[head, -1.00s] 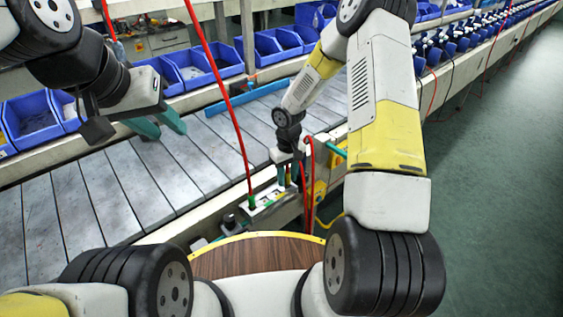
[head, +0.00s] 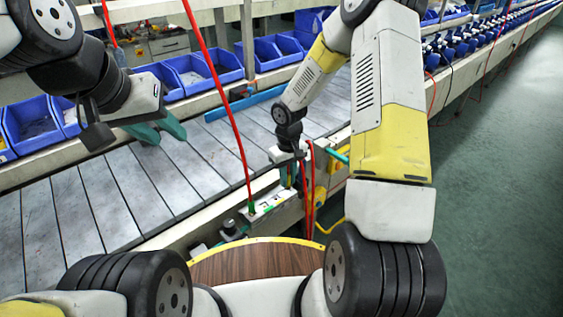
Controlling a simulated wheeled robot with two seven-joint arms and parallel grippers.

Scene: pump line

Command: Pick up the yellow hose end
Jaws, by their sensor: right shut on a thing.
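My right gripper (head: 292,176) points down beside a small white fixture block (head: 268,207) at the near edge of the conveyor. Its teal fingers are close together on something thin, taken to be the yellow hose end, which is mostly hidden between them. A yellow hose (head: 331,227) shows as a thin curve low to the right of the gripper. My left gripper (head: 167,136) is open and empty above the grey conveyor slats, its two teal fingers apart.
A red hose (head: 222,85) hangs from above to a green fitting (head: 251,207) on the block. More red hose (head: 312,185) hangs just right of my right gripper. Blue bins (head: 192,74) line the conveyor's (head: 92,203) far side. The green floor (head: 500,190) at right is clear.

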